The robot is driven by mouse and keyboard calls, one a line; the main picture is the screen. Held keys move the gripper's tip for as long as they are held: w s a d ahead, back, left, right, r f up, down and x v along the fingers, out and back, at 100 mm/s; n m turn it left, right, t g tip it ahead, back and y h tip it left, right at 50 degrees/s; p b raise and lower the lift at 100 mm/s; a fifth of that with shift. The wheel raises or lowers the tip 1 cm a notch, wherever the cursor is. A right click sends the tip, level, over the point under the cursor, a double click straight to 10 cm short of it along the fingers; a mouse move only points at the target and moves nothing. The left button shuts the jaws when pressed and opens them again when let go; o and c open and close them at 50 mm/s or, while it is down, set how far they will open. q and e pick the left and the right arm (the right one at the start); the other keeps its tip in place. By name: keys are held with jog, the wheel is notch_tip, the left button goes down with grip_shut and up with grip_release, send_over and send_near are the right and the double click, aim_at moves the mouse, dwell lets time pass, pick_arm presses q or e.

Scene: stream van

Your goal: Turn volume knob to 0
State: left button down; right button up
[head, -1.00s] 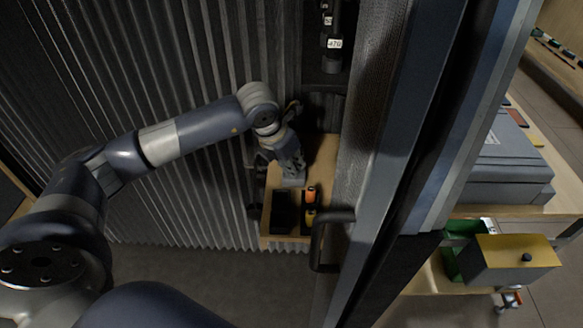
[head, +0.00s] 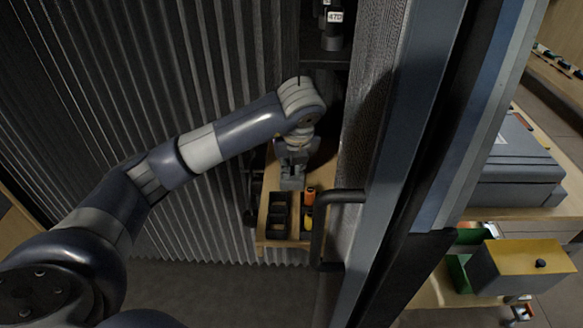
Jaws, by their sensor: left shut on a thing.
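My left gripper (head: 291,180) points down over the back of a small wooden shelf (head: 264,238), behind black bins (head: 278,216). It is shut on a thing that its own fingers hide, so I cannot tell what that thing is. I cannot make out a volume knob or its scale anywhere in the head view. My left arm reaches in from the left, and its wrist bulges above the gripper, covering part of the dark recess behind. My right gripper is not in view.
An orange-handled tool (head: 309,195) and a yellow thing (head: 307,218) lie right of the bins. A black door handle (head: 322,232) and the blue-grey door edge (head: 388,190) stand close on the right. A dark ribbed wall (head: 190,70) runs along the left.

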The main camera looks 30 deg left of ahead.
pick_arm(q)
jog(key=shift+n+g, duration=0.3)
jog(key=shift+n, duration=0.8)
jog(key=shift+y, duration=0.3)
jog(key=c, duration=1.6)
grip_release()
